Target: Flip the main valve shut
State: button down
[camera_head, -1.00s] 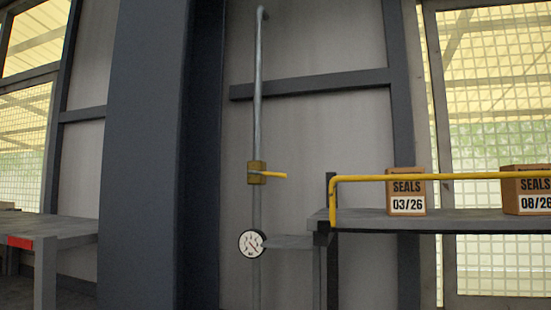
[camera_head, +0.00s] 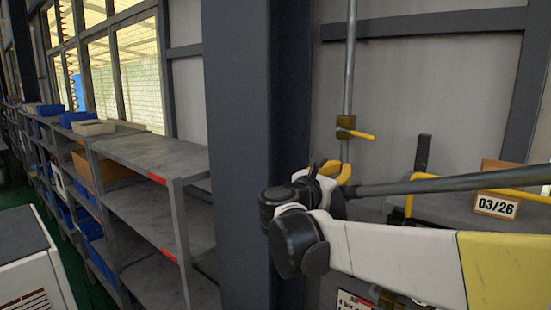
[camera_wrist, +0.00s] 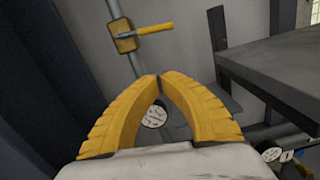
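The valve is a brass block (camera_head: 346,127) on a vertical grey pipe. Its yellow lever (camera_head: 361,135) sticks out to the right, crosswise to the pipe. In the wrist view the block (camera_wrist: 122,35) and lever (camera_wrist: 156,28) show at the top, beyond my fingers and clear of them. My gripper (camera_wrist: 158,77) has its two yellow fingertips together, with nothing between them. In the head view my gripper (camera_head: 344,172) is seen just below the valve, partly hidden by my wrist. A round gauge (camera_wrist: 154,116) shows behind the gap between the fingers.
A grey shelf (camera_wrist: 275,75) with a yellow rail (camera_head: 520,177) and a seals box (camera_head: 496,204) stands to the right. A dark column (camera_head: 258,90) rises left of the pipe. Another gauge (camera_wrist: 271,154) shows low on the right. Shelving (camera_head: 150,155) fills the left.

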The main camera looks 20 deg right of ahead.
aim_at(356, 133)
jog(key=w+d+r+p, duration=0.3)
jog(key=d+r, duration=0.1)
jog(key=d, duration=0.3)
jog(key=shift+w+d, duration=0.2)
jog(key=shift+w, duration=0.15)
jog(key=shift+r, duration=0.1)
jog(key=shift+s+d+r, duration=0.1)
jog(key=shift+r, duration=0.8)
